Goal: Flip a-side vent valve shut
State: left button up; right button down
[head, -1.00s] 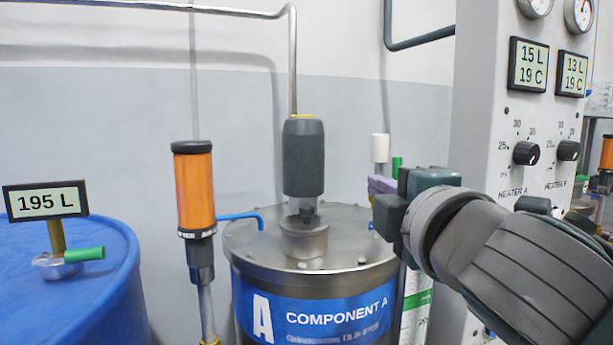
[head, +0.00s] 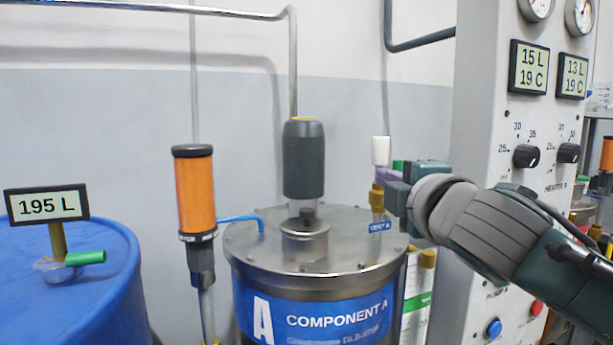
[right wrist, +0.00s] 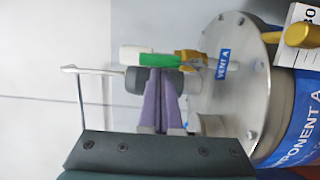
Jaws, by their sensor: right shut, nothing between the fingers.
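The A-side vent valve has a brass body (head: 377,197) at the right edge of the component A tank lid, with a white cap (head: 380,151) on top. Its green handle (head: 398,165) stands upright beside the cap, partly hidden behind my right gripper (head: 384,175). In the right wrist view the green handle (right wrist: 157,60) lies in line with the white cap (right wrist: 130,55) and brass body (right wrist: 187,62). My right gripper's purple fingers (right wrist: 158,73) are shut and empty, their tips at the handle; I cannot tell if they touch. My left gripper is not in view.
The component A tank (head: 310,308) has a grey pump (head: 303,160) on its lid. An orange cylinder (head: 194,195) and a blue drum (head: 70,285) stand to the left. The heater panel (head: 490,160) stands close on the right, behind my right arm.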

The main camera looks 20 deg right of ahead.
pick_arm(q)
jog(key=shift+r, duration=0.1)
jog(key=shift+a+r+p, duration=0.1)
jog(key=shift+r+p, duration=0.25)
jog(key=shift+p, duration=0.1)
pick_arm(e)
jog(key=shift+d+r+m, duration=0.1)
jog(key=shift+d+m, duration=0.05)
jog(key=shift+m, duration=0.25)
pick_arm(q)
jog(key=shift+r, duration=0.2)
